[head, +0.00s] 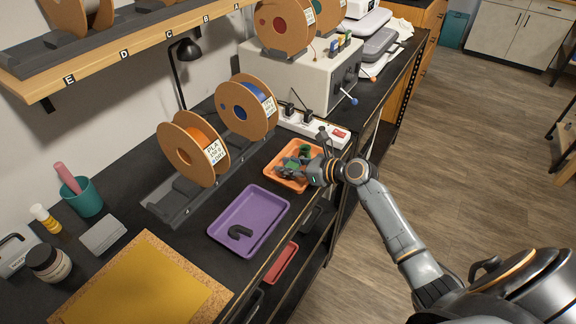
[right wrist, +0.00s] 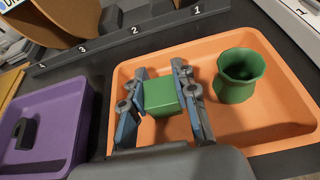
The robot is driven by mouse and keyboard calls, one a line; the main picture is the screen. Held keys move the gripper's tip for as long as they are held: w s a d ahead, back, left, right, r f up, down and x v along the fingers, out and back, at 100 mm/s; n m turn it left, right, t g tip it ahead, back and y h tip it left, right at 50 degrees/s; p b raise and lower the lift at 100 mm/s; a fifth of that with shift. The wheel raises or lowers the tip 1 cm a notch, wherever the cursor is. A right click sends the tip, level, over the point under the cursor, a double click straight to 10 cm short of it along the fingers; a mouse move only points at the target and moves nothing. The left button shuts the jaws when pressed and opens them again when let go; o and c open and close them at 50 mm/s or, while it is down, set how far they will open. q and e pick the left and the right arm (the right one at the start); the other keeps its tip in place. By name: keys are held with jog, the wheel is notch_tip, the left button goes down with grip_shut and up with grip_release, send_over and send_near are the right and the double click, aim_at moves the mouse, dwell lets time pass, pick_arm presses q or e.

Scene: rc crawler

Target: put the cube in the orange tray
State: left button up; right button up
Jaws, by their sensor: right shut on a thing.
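The green cube (right wrist: 166,97) sits between the fingers of my right gripper (right wrist: 164,98) in the right wrist view. The fingers are shut on its two sides. Cube and gripper are over the orange tray (right wrist: 280,131); I cannot tell whether the cube touches the tray floor. In the head view my right gripper (head: 292,168) reaches in from the right over the orange tray (head: 285,154), and largely hides the cube. A green vase (right wrist: 239,76) stands in the tray, to the right of the cube in the wrist view. My left gripper is not in view.
A purple tray (head: 272,199) with a black curved piece (head: 240,232) lies beside the orange tray. Filament spools (head: 186,151) stand on a dark numbered rack behind. A power strip (head: 308,127) lies beyond the orange tray.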

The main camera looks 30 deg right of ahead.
jog(key=shift+f, duration=0.2)
jog(key=o, duration=0.8)
jog(key=shift+o, duration=0.2)
jog(key=b+v, duration=0.1)
jog(key=v, duration=1.1)
jog(key=shift+d, duration=0.1)
